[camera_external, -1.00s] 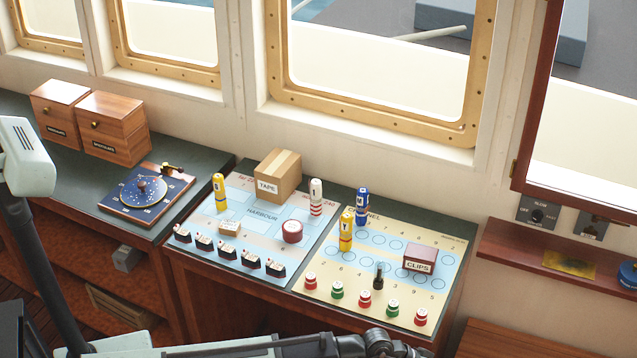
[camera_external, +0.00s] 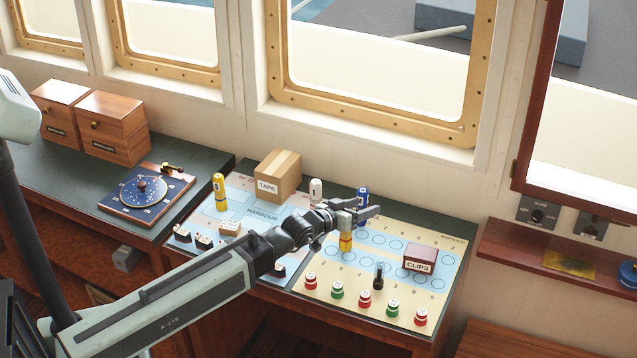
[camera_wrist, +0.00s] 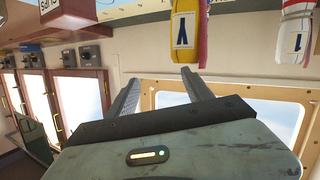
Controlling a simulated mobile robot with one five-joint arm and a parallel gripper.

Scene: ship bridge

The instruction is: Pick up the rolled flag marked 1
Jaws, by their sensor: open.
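The rolled flag marked 1 (camera_external: 316,189) is white with red and stands upright on the harbour chart, its lower part hidden by my arm. In the wrist view the white flag marked 1 (camera_wrist: 296,32) shows at the upper right, outside my fingers. My gripper (camera_external: 368,206) is open, over the board to the right of this flag in the outside view. In the wrist view my gripper (camera_wrist: 160,78) shows two spread fingers with nothing between them.
A blue flag (camera_external: 363,194) stands behind my gripper and a yellow flag (camera_external: 346,243) below it. Another yellow flag (camera_external: 219,192) stands left.

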